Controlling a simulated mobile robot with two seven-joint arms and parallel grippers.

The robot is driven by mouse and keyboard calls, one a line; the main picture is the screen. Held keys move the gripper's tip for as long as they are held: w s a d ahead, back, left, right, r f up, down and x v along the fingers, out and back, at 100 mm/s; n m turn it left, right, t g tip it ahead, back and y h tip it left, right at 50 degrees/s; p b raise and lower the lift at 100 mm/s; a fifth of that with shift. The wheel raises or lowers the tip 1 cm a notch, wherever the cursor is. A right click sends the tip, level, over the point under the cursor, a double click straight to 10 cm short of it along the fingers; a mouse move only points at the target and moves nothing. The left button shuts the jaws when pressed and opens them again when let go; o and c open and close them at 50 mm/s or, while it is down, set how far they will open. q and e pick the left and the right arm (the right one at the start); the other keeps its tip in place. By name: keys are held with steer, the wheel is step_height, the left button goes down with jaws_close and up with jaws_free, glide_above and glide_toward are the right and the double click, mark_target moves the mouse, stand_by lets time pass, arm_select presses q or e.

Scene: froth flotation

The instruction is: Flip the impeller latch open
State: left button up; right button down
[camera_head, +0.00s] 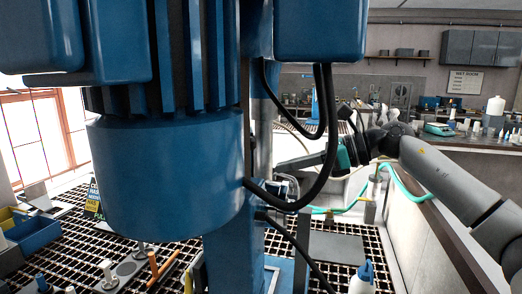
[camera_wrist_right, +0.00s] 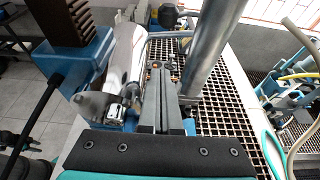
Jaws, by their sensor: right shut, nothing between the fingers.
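The large blue flotation machine (camera_head: 165,175) fills the left and middle of the head view. My right gripper (camera_head: 303,163) comes in from the right behind its black cables, fingers pointing left toward the machine's column. In the right wrist view its two grey fingers (camera_wrist_right: 161,78) are together, with nothing between them. A grey metal plate with a small bright fitting (camera_wrist_right: 117,112) sits just left of the fingers, beside a shiny cylinder (camera_wrist_right: 126,55); this may be the impeller latch, but I cannot tell its position. A steel shaft (camera_wrist_right: 208,50) stands close on the right. My left gripper is not in view.
Black cables (camera_head: 325,150) hang between the machine and my right arm. A green hose (camera_head: 405,183) runs beneath my right arm.

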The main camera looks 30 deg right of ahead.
mark_target(254, 140)
steer(key=p+x, duration=0.1)
steer(key=x, duration=0.2)
steer(key=p+x, duration=0.2)
steer(key=x, duration=0.1)
steer(key=shift+w+a+r, duration=0.1)
steer(key=shift+w+a, duration=0.2)
step_height(254, 140, up, 3)
steer(key=shift+d+f+p, duration=0.15)
steer(key=shift+p, duration=0.55)
steer(key=shift+s+r, duration=0.1)
steer(key=shift+r, duration=0.4)
steer(key=shift+r+p, duration=1.2)
steer(key=shift+r, duration=0.7)
steer(key=shift+f, duration=0.1)
